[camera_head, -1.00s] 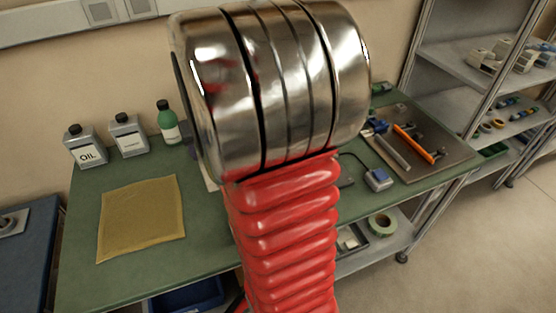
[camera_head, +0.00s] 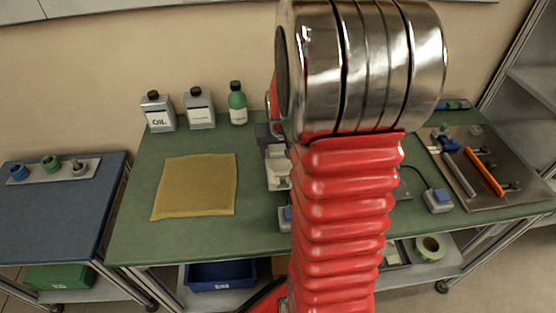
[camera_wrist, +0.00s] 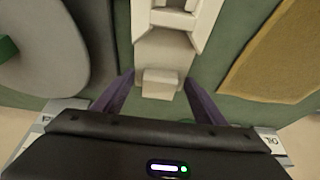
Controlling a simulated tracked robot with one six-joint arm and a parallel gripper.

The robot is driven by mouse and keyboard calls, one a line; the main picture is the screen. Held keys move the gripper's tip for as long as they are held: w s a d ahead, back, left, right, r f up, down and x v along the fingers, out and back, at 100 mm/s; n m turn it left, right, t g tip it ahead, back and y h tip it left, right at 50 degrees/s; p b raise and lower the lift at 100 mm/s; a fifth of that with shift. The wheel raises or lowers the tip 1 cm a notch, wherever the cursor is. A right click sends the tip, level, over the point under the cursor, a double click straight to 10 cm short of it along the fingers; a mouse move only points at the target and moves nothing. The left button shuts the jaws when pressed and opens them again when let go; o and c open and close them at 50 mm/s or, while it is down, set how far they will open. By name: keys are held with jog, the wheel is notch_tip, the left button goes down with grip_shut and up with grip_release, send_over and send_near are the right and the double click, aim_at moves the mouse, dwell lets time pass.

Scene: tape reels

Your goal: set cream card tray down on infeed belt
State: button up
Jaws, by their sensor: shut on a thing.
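The cream card tray (camera_wrist: 172,48) fills the upper middle of the wrist view, with a small block-like end (camera_wrist: 160,84) between my fingers. My gripper (camera_wrist: 158,86) has its two purple fingers on either side of that end, shut on it.
A tan cloth (camera_head: 195,186) lies flat on the green bench (camera_head: 150,240). Two grey bottles and a green bottle (camera_head: 237,104) stand at the back. A tool board (camera_head: 475,190) is at right. A blue bench (camera_head: 50,220) stands left. A grey rounded object (camera_wrist: 45,45) lies beside the tray.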

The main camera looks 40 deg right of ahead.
aim_at(278, 157)
jog(key=shift+f, duration=1.85)
jog(key=o, duration=1.1)
jog(key=shift+f, duration=0.1)
jog(key=shift+o, duration=0.2)
jog(key=shift+r, duration=0.2)
jog(key=v, duration=1.1)
jog(key=shift+s+a+r, duration=0.2)
jog(key=shift+r, duration=0.15)
